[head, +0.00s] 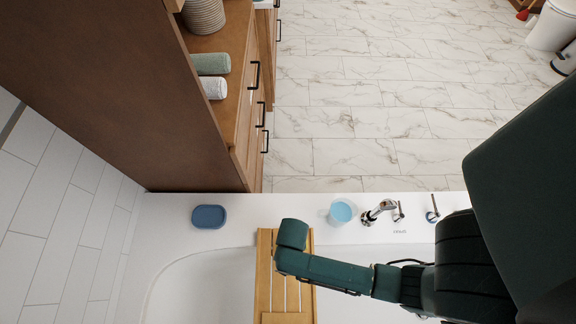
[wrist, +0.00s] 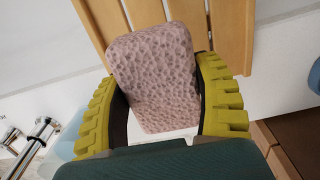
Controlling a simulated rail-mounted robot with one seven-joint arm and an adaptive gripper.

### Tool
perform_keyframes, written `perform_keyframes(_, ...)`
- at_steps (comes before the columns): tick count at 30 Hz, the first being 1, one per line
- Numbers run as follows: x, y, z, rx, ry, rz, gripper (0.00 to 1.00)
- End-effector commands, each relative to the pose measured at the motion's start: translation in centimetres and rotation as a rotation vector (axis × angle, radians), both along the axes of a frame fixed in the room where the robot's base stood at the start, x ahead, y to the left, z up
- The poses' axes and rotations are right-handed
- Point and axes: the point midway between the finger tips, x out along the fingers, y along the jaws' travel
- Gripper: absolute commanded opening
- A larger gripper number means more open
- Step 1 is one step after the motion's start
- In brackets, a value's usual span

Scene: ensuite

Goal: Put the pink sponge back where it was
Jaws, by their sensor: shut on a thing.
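The pink sponge (wrist: 155,75), pale and pitted, sits between the two yellow-green ribbed fingers of my gripper (wrist: 158,88) in the wrist view. The fingers are shut on its two sides. Behind it in the wrist view are the slats of a wooden bath tray (wrist: 233,35). In the head view the tray (head: 263,280) lies across the white bathtub, and my arm's end is above it. The sponge and the fingers are hidden in the head view. I cannot tell whether the sponge touches the tray.
A blue soap dish (head: 208,216) stands on the tub rim at left. A light-blue cup (head: 342,212) and chrome tap (head: 375,211) stand right of the tray. A wooden cabinet (head: 240,110) with rolled towels stands beyond the rim. The rim between dish and tray is clear.

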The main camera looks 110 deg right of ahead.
Motion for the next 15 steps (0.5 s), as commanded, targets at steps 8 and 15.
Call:
perform_keyframes(8,0.0,0.0,-4.4,0.000,0.001,0.004,0.39)
perform_keyframes(15,0.1,0.0,-6.3,0.000,0.000,0.005,0.39)
